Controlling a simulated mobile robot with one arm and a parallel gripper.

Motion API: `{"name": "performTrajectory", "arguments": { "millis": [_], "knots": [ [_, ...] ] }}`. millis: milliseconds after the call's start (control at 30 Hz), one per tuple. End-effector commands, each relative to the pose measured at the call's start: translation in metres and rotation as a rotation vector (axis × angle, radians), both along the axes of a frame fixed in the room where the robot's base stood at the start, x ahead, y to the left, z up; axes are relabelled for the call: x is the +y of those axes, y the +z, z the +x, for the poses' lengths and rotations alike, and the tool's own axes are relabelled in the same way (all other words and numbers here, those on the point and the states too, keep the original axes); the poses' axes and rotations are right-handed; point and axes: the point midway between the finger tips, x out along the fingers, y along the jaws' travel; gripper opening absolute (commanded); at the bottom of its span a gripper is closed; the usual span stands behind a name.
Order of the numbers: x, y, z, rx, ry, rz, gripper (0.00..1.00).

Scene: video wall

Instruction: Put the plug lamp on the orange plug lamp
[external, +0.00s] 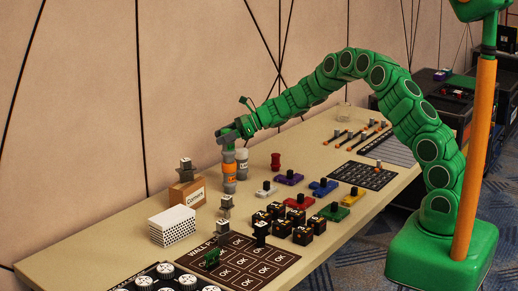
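My green arm reaches left across the long beige table (110,240), and my gripper (229,140) points down near the wall side. Directly under it is an upright orange-and-grey cylinder, the orange plug lamp (229,186). A grey piece (229,155) sits between the gripper and the orange bands, in line with them. Whether it is held, resting on the orange lamp or part of it is too small to tell. A grey-white cylinder (242,158) stands close at the right, partly behind. The gripper's fingertips are too small to read.
A cardboard box labelled Camera (188,193) stands left of the cylinders, with a white perforated box (172,226) in front. A red spool (276,161) stands to the right.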

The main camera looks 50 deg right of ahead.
Motion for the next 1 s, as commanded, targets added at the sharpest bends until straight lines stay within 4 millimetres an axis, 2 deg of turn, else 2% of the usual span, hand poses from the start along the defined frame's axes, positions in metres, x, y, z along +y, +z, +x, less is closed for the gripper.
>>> {"name": "performTrajectory", "arguments": {
  "millis": [33, 167, 567, 767, 1000],
  "knots": [
    [0.000, 0.000, 0.000, 0.000, 0.000, 0.000, 0.66],
    [0.000, 0.000, 0.000, 0.000, 0.000, 0.000, 0.86],
    [-0.002, 0.004, -0.001, 0.000, -0.001, 0.000, 0.86],
    [-0.017, 0.012, -0.016, 0.001, -0.002, 0.001, 0.86],
    [-0.043, 0.029, -0.041, -0.002, -0.003, 0.001, 0.86]
  ]
}}
